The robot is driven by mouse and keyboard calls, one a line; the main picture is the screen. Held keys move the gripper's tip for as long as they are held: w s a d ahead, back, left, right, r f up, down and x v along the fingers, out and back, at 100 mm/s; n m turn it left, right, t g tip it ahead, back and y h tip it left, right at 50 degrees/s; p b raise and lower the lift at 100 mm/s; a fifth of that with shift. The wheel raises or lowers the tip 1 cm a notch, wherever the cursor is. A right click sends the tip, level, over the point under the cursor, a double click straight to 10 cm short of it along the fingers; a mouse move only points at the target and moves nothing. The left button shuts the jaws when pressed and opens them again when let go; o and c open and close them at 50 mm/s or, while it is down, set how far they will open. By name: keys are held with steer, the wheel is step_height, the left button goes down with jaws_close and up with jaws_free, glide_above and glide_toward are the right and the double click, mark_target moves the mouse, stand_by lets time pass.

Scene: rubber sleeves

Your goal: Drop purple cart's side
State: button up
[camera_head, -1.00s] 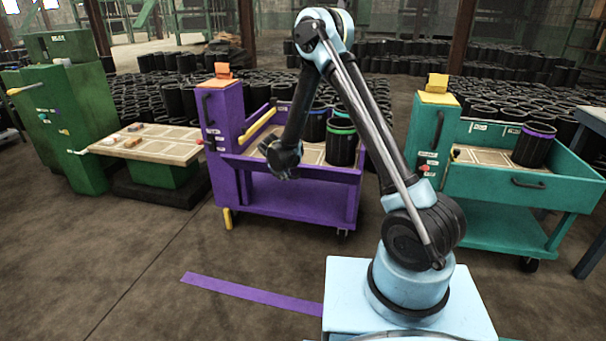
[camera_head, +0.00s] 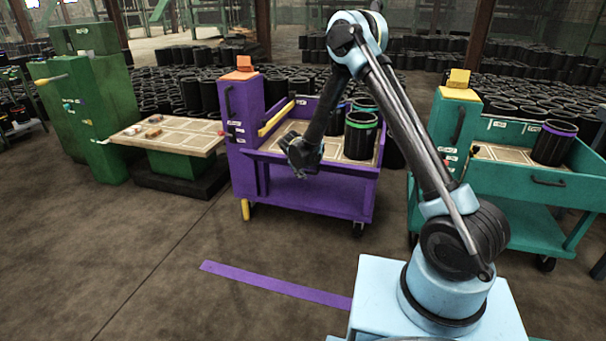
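The purple cart (camera_head: 308,200) stands at centre, with a tall post at its left and a tray on top. The tray's front side (camera_head: 345,167) shows as a low purple strip; I cannot tell for sure whether it is raised or lowered. A yellow bar (camera_head: 276,118) slants along the cart's left end. A black sleeve with a green rim (camera_head: 361,137) stands in the tray, with others behind it. My gripper (camera_head: 301,162) hangs in front of the tray's left half, at about the front edge's height. It appears empty; its fingers are too small and dark to read, and contact is unclear.
A teal cart (camera_head: 540,183) with a raised handled side stands at right. A green machine with a light-topped table (camera_head: 170,135) is at left. A purple floor strip (camera_head: 275,286) lies on clear floor before the purple cart. Many black sleeves fill the background.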

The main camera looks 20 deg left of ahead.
steer(key=s+r, duration=0.5)
steer(key=s, duration=0.3)
steer(key=s+r, duration=0.5)
steer(key=s, duration=0.3)
steer(key=shift+s+a+r, duration=0.2)
steer(key=shift+s+a, duration=0.05)
steer(key=shift+s, duration=0.05)
stand_by(1.8)
steer(key=shift+r, duration=0.1)
steer(key=v, duration=1.1)
steer(key=shift+s+r, duration=0.25)
steer(key=shift+r, duration=0.05)
steer(key=shift+c, duration=0.6)
